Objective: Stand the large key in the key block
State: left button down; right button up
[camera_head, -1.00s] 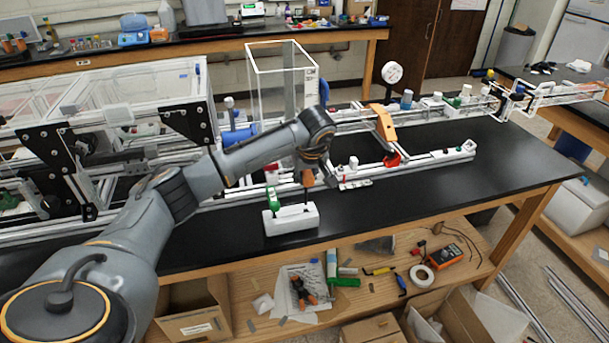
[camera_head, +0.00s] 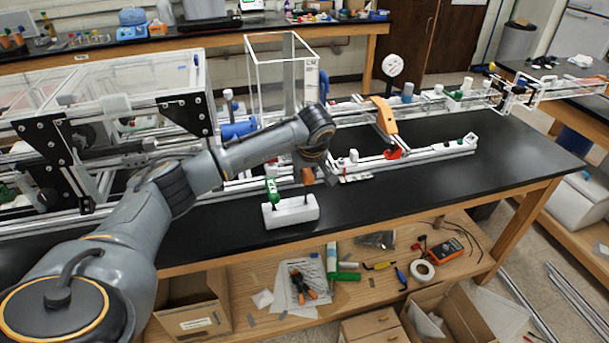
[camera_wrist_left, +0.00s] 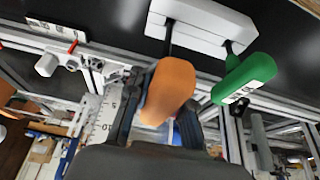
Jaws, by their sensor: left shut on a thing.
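The white key block (camera_head: 290,211) lies on the black bench near its front edge. A key with a green handle (camera_head: 272,188) stands upright at the block's left end. My left gripper (camera_head: 309,174) is shut on the orange handle of another key (camera_head: 307,176) above the block's right part. In the left wrist view the orange handle (camera_wrist_left: 168,92) sits between the two dark fingers (camera_wrist_left: 158,118). Its dark shaft reaches to the white block (camera_wrist_left: 195,25); how deep it sits in a hole is hidden. The green key (camera_wrist_left: 243,78) is beside it. My right gripper is not in view.
A rail with an orange bracket (camera_head: 383,115) and small fittings runs behind the block. A clear tall box (camera_head: 285,75) stands at the back. The bench to the right is clear. A lower wooden shelf (camera_head: 340,285) holds tools and tape.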

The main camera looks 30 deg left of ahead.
aim_at(305, 187)
pick_arm(q)
jog(key=shift+f, duration=0.25)
jog(key=shift+f+b, duration=1.5)
jog(key=shift+f, duration=0.35)
jog(key=shift+f, duration=0.1)
jog(key=c, duration=1.1)
grip_release()
